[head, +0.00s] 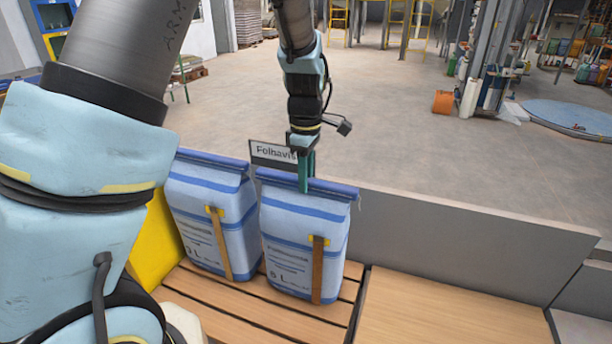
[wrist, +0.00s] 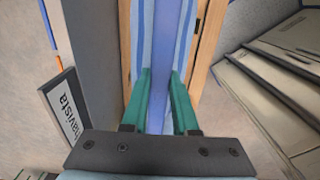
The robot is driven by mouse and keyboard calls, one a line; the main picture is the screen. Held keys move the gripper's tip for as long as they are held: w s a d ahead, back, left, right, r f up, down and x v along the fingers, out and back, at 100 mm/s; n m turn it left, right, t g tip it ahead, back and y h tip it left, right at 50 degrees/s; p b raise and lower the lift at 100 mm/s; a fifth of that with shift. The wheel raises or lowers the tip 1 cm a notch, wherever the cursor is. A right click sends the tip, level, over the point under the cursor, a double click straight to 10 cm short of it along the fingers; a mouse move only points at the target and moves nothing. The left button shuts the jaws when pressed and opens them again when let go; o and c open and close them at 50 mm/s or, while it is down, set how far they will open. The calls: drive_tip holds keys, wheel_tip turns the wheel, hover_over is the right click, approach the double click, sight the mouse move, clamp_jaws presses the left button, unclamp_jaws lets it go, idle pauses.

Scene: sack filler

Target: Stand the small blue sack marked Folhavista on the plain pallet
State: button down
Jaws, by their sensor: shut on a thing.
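Two blue-and-white striped sacks stand upright side by side on a slatted wooden pallet (head: 340,324). The right sack (head: 300,235) reads "5 L" with small print too blurred to be sure of. My gripper (head: 304,183) is shut on its folded blue top edge, and the sack's base appears to rest on the slats. In the wrist view the green fingers (wrist: 164,100) pinch the blue top fold (wrist: 170,55) from both sides. The left sack (head: 212,220) has a partly readable litre mark. A plain, unslatted wooden surface (head: 440,312) lies to the right.
A sign (head: 268,152) starting "Folhavi" stands behind the right sack; it also shows in the wrist view (wrist: 65,110). A low grey wall (head: 470,240) runs behind the wooden surfaces. A yellow panel (head: 155,245) stands at left. The plain surface is bare.

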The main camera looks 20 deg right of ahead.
drive_tip(key=shift+f, duration=0.75)
drive_tip(key=c, duration=0.6)
unclamp_jaws()
wheel_tip(320, 180, up, 11)
drive_tip(key=b, duration=0.2)
drive_tip(key=shift+f+b, duration=0.1)
drive_tip(key=shift+b, duration=0.3)
drive_tip(key=s+a+f+m, duration=0.1)
drive_tip(key=a+f+m, duration=0.1)
drive_tip(key=a, duration=0.8)
drive_tip(key=s+a+f+m+t, duration=0.1)
drive_tip(key=a+f+m, duration=0.2)
drive_tip(key=a, duration=0.7)
drive_tip(key=s+a+f+m, duration=0.2)
drive_tip(key=a+m, duration=0.3)
drive_tip(key=a, duration=0.5)
drive_tip(key=shift+f+m+t, duration=0.3)
drive_tip(key=shift+f, duration=0.05)
